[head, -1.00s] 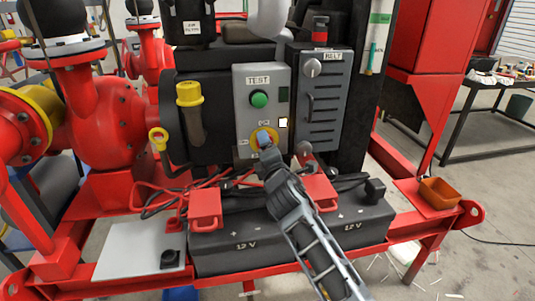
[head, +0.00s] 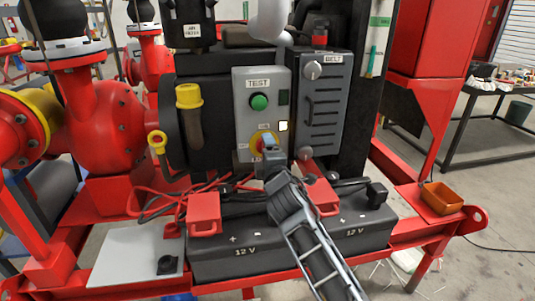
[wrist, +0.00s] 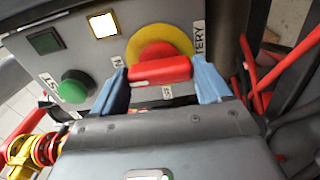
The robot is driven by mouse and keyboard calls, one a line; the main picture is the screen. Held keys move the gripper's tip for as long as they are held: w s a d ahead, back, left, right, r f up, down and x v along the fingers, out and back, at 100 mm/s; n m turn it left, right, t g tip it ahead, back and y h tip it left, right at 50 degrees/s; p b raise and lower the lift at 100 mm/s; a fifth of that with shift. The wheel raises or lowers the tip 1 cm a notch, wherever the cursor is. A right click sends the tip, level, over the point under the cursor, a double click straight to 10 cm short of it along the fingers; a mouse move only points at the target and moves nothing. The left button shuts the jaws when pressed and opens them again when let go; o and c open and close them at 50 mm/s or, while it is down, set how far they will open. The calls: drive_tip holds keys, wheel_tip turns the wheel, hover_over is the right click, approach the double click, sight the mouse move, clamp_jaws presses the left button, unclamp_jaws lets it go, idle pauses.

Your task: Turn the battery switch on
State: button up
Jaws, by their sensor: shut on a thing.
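The battery switch is a red knob (wrist: 160,70) on a yellow ring (wrist: 165,30), low on a grey control panel (head: 243,110). In the head view the yellow ring (head: 254,141) shows only in part behind my gripper (head: 268,146). My gripper (wrist: 162,82), with blue fingertips, is shut on the red bar of the knob, one finger at each end. In the wrist view the bar runs nearly level across the picture. The labels around the switch are partly hidden, so its marked position cannot be read.
A green TEST button (head: 259,102) and a lit whitish lamp (head: 284,126) sit above the switch. A grey BELT box (head: 318,105) stands close at right. An orange tray (head: 440,198) is at right.

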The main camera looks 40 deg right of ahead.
drive_tip(key=shift+d+r, duration=0.15)
drive_tip(key=o, duration=1)
drive_tip(key=v, duration=0.7)
drive_tip(key=shift+s+a+b, duration=0.3)
